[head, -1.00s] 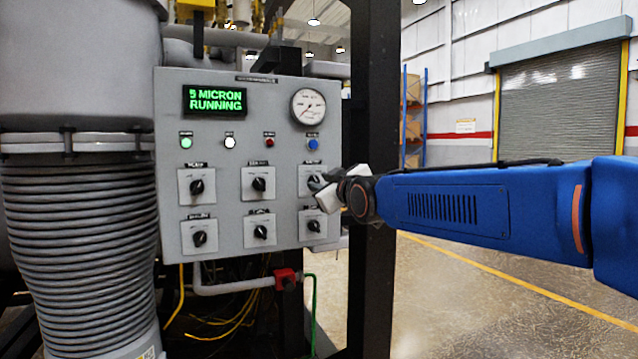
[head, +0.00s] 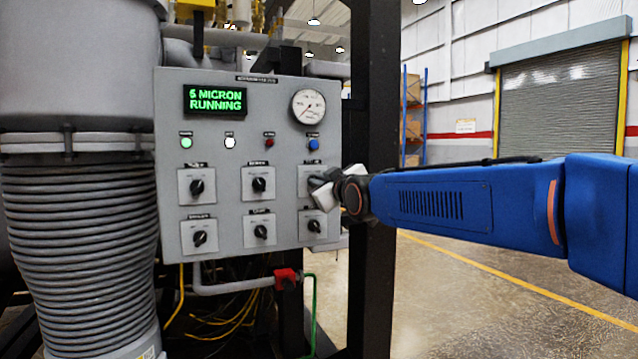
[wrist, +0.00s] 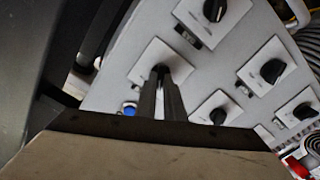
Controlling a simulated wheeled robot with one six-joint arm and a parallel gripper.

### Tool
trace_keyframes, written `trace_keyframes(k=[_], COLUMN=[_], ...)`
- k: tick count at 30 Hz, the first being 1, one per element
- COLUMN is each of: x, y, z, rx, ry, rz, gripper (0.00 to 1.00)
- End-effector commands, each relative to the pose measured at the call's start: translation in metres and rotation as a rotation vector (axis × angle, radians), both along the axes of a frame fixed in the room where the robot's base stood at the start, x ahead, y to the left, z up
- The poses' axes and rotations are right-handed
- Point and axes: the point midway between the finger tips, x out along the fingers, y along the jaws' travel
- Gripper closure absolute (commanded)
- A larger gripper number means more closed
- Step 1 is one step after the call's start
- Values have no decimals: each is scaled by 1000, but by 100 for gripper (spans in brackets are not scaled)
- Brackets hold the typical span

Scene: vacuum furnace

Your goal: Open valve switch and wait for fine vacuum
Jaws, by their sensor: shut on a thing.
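The grey control panel (head: 225,130) carries several black rotary switches on square plates in two rows. My gripper (head: 318,185) is at the top-right switch (head: 306,178) and hides most of its knob. In the wrist view my fingers (wrist: 162,98) are closed around the black knob of that switch (wrist: 158,70), in front of its pale plate. The switch labels are too blurred to read. The green display (head: 215,100) reads a single digit, like 5 or 6, then "MICRON RUNNING".
A round gauge (head: 308,106) sits at the panel's top right. A row of lamps includes a lit green one (head: 186,143) and a blue one (head: 313,144). A black frame post (head: 371,180) stands right of the panel, behind my arm. A ribbed bellows (head: 80,250) stands left.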

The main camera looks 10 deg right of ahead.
Motion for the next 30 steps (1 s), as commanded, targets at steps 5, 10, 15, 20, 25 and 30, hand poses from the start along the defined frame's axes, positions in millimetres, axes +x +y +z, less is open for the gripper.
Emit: trace_keyframes(k=[5, 10, 15, 20, 25, 30], x=[0, 0, 0, 0, 1, 1], y=[0, -1, -1, -2, -3, -4], z=[0, 0, 0, 0, 0, 0], rx=[57, 163, 308, 456, 608, 748], ry=[16, 47, 90, 132, 176, 216], rz=[0, 1, 0, 0, 0, 0], gripper=[100, 100, 100, 100, 100, 100])
